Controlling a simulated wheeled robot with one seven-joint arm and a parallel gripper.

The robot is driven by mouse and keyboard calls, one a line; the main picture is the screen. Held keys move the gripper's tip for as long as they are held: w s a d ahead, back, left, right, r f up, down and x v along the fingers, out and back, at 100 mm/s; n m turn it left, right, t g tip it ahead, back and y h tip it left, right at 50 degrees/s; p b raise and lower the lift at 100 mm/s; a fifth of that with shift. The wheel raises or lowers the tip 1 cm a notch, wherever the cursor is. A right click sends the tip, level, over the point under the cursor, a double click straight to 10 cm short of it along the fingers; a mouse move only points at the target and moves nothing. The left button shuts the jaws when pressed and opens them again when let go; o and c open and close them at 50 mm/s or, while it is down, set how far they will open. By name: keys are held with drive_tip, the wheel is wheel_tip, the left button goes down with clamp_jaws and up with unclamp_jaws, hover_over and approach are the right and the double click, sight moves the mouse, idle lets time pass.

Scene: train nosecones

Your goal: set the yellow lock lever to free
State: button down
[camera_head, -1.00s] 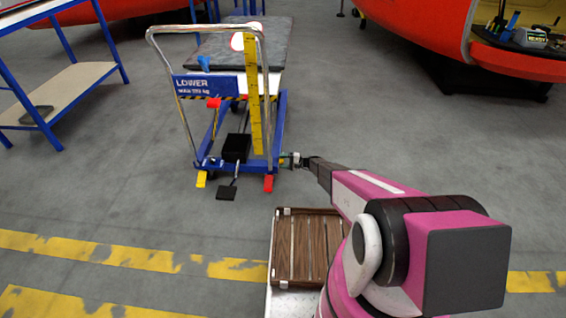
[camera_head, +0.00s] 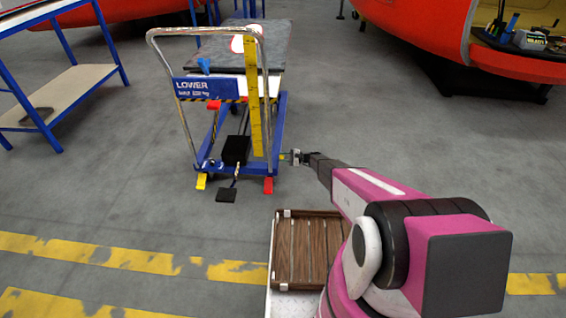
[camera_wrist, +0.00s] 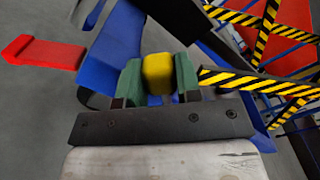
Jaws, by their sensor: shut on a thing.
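A yellow lever (camera_wrist: 157,73) shows as a small block between the green fingers of my gripper (camera_wrist: 159,82) in the wrist view. My gripper is shut on it, with a finger touching each side. In the head view, my gripper (camera_head: 286,157) is at the right side of the blue lift cart (camera_head: 284,125), low by its base frame. A speck of yellow shows at its tip there. Where the lever joins the cart is hidden, and I cannot tell its setting.
A red pedal (camera_head: 268,184) is at the cart's near right corner, and a yellow pedal (camera_head: 201,180) at the near left. A black pedal (camera_head: 226,195) lies between them. Blue shelving (camera_head: 60,100) stands at left. The floor right of the cart is clear.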

drive_tip(key=w+r+m, duration=0.4)
drive_tip(key=w+m, duration=0.5)
drive_tip(key=m, duration=0.1)
drive_tip(key=shift+d+m, duration=0.2)
drive_tip(key=shift+m, duration=0.1)
drive_tip(key=shift+w+r, duration=0.1)
drive_tip(key=c, duration=0.8)
unclamp_jaws()
drive_tip(key=shift+d, duration=0.1)
drive_tip(key=d, duration=1)
drive_tip(key=shift+s+d, duration=0.2)
drive_tip(key=shift+d, duration=0.1)
